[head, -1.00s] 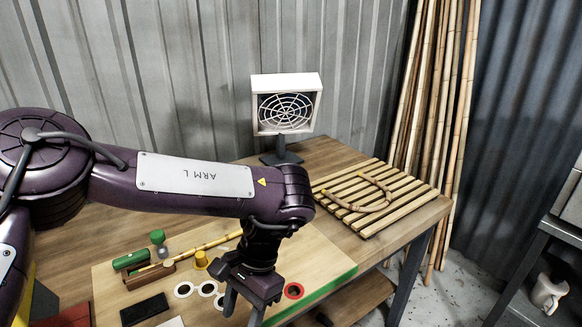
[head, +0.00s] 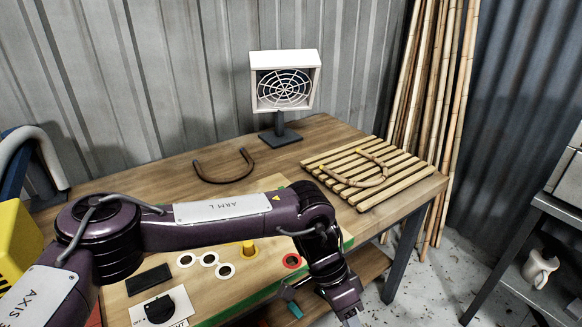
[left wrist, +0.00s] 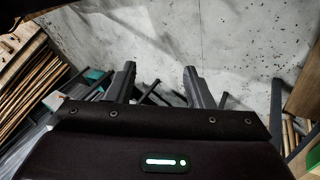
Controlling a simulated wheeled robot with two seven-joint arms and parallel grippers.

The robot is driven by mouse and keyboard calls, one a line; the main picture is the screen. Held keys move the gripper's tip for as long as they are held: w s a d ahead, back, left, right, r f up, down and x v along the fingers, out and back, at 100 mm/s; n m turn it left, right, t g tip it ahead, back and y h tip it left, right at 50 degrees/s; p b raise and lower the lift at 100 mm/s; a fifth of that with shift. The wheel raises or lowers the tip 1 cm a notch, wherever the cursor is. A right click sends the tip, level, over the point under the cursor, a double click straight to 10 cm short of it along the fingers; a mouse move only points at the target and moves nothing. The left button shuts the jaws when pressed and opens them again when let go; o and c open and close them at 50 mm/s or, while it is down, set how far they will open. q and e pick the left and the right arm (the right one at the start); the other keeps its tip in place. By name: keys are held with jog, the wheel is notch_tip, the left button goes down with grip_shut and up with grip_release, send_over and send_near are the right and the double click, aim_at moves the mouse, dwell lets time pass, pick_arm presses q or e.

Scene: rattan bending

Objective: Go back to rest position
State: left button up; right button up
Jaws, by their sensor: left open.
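My left gripper (head: 351,318) is at the bottom of the head view, past the table's front right edge. In the left wrist view its two fingers (left wrist: 160,80) are apart with nothing between them, over a grey concrete floor. My left arm (head: 220,222) crosses in front of the table and hides part of the wooden board. A dark U-shaped bent rod (head: 225,180) lies on the table behind the arm. A paler bent rod (head: 350,182) lies on a slatted rack (head: 405,170). My right gripper is not in view.
A white fan-like box (head: 285,80) on a stand is at the table's back. The board (head: 215,285) carries a yellow peg (head: 248,248), several ringed holes and a black block (head: 149,280). Poles (head: 430,120) lean on the wall. A mug (head: 540,270) sits on a shelf at right.

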pick_arm(q)
jog(key=w+d+f+t+h, duration=0.15)
jog(key=w+d+h, duration=0.25)
jog(key=d+h, duration=0.45)
jog(key=w+f+n+t, duration=0.3)
jog(key=w+f+t, duration=0.1)
jog(key=f, duration=0.2)
jog(key=s+a+f+n+t+y, duration=0.1)
jog(key=a+f+n+t+y, duration=0.15)
jog(key=a+f, duration=0.75)
jog(key=a+f+n+t+y, duration=0.3)
jog(key=a+f, duration=0.4)
jog(key=f, duration=0.7)
jog(key=s+a+f+n+g+y, duration=0.2)
jog(key=s+a+f+n+y, duration=0.15)
jog(key=s+a+f, duration=1.15)
jog(key=s+a+f+g+y, duration=0.1)
jog(key=s+a, duration=0.4)
jog(key=s, duration=0.6)
jog(key=s+a+f+g+y, duration=0.2)
jog(key=s+a, duration=0.4)
jog(key=s, duration=0.6)
notch_tip(320, 180, down, 3)
jog(key=shift+r+y, duration=0.1)
jog(key=shift+y, duration=0.35)
